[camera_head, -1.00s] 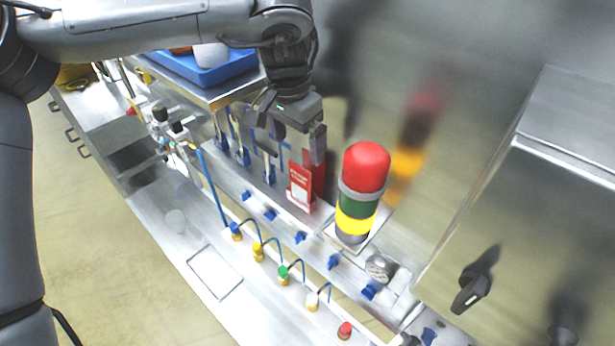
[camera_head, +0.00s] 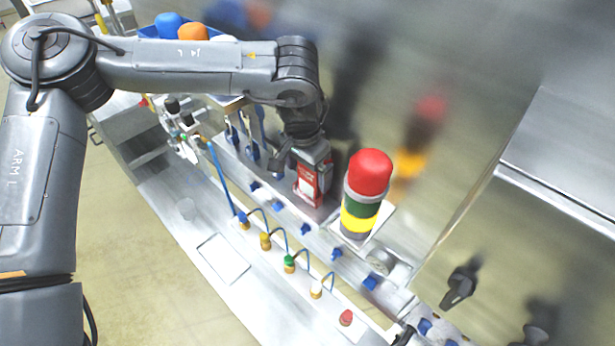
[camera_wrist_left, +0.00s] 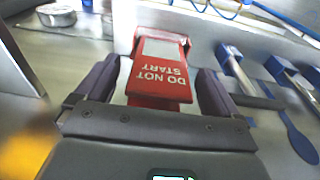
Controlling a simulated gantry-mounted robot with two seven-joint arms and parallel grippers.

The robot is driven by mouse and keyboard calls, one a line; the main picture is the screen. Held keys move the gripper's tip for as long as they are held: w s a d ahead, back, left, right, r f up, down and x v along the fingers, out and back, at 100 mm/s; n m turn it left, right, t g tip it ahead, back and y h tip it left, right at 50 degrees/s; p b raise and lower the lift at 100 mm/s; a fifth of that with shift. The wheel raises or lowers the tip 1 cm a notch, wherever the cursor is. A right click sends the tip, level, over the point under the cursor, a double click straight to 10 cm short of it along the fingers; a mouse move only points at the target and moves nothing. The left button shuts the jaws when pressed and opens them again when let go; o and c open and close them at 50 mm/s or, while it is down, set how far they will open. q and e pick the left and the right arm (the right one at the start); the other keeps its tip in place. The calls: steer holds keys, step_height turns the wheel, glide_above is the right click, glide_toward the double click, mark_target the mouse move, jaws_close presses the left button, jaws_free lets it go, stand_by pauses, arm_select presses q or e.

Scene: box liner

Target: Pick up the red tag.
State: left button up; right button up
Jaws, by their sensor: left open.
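The red tag (camera_head: 307,190) stands upright at the back of the steel bench, left of the light tower. In the left wrist view the red tag (camera_wrist_left: 160,84) reads "DO NOT START" upside down, with a pale panel on it. A red piece behind it shows at its upper edge. My left gripper (camera_head: 302,176) is over the tag from above and behind. In the wrist view my left gripper (camera_wrist_left: 158,82) is open, its dark fingers on either side of the tag with gaps visible. My right gripper is not in view.
A light tower (camera_head: 362,200) in red, green and yellow stands close right of the tag. Blue-handled tools (camera_head: 252,150) hang to its left. Blue valves (camera_head: 305,229) and hose fittings (camera_head: 289,263) line the bench in front. A steel cabinet (camera_head: 540,220) is at right.

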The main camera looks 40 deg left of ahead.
arm_select(q)
steer(key=shift+c, duration=0.3)
steer(key=c, duration=1.1)
steer(key=shift+o, duration=0.2)
steer(key=shift+r, duration=0.1)
